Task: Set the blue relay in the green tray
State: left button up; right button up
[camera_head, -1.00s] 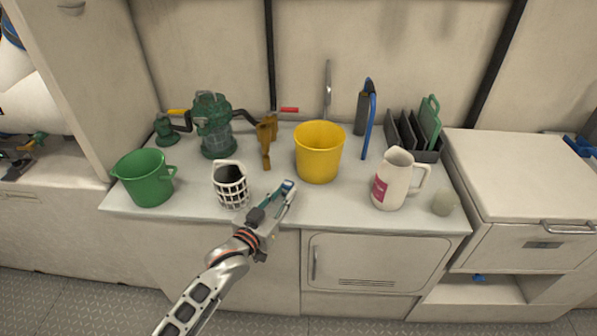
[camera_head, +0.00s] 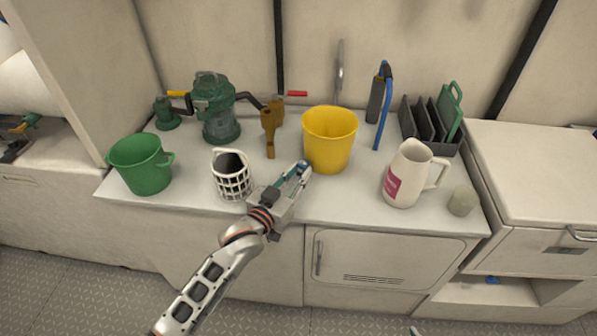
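My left gripper (camera_head: 291,182) reaches in over the front of the counter, between the black-and-white mug and the yellow bucket. Its fingers have teal parts and a small blue patch at the tip. I cannot tell whether this is a held thing or part of the fingers, or whether they are open or shut. I make out no blue relay for certain. No green tray shows plainly; a green handled panel (camera_head: 454,112) stands upright in a dark rack at the back right.
The counter (camera_head: 340,205) holds a green bucket (camera_head: 141,165), a checked mug (camera_head: 231,175), a green pump (camera_head: 215,108), a yellow bucket (camera_head: 329,140), a white jug (camera_head: 410,172), a dark rack (camera_head: 424,125) and a pale cup (camera_head: 462,201). Free room lies in front of the yellow bucket.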

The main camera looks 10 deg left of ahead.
pick_arm(q)
jog(key=o, duration=0.4)
jog(key=shift+o, duration=0.2)
jog(key=shift+r, duration=0.1)
